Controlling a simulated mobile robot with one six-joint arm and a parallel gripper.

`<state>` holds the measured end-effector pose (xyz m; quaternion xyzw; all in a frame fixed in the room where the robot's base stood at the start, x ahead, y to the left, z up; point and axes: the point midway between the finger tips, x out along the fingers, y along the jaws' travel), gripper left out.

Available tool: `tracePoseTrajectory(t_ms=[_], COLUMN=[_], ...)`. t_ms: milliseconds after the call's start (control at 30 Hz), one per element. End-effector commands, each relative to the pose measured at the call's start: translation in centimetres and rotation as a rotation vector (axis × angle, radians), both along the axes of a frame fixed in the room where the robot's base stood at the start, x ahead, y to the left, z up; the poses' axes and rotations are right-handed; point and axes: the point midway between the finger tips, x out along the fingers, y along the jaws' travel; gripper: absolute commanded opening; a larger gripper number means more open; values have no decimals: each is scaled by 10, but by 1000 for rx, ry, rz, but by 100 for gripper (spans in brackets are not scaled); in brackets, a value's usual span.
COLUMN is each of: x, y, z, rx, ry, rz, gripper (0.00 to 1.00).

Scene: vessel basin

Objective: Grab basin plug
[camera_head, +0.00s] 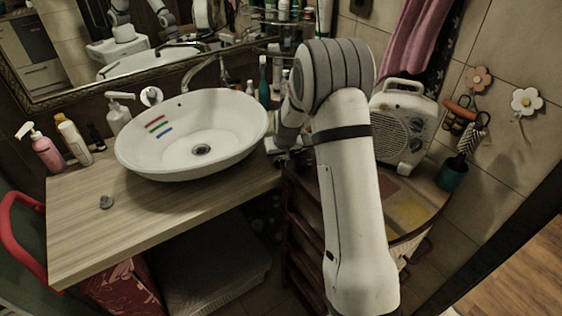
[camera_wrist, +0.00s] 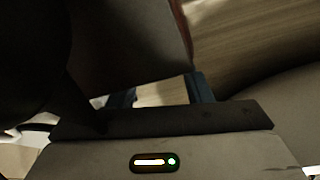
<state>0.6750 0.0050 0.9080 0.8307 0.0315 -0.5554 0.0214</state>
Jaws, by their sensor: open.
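The basin plug (camera_head: 106,201), a small grey disc with a raised knob, lies on the wooden countertop (camera_head: 165,215) in front of and left of the white basin (camera_head: 150,168). My gripper (camera_head: 283,160) is at the counter's right end, right of the basin and well away from the plug. My arm partly hides it in the head view. In the wrist view my gripper (camera_wrist: 163,94) shows two separated fingers with nothing visible held between them. The plug cannot be made out in the wrist view.
A pink soap bottle (camera_head: 47,152), a white bottle (camera_head: 75,143) and a white dispenser (camera_head: 118,115) stand at the counter's back left. The faucet (camera_head: 205,68) is behind the basin. The counter around the plug is clear.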

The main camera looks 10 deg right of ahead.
Motion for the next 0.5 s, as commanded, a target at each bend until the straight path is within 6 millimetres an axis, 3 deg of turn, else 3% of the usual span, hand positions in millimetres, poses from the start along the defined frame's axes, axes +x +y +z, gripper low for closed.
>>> tracePoseTrajectory(t_ms=[233,500], x=[0,0], y=[1,1], z=[-1,-1], rx=[0,0], ry=[0,0], rz=[0,1], gripper=[44,22])
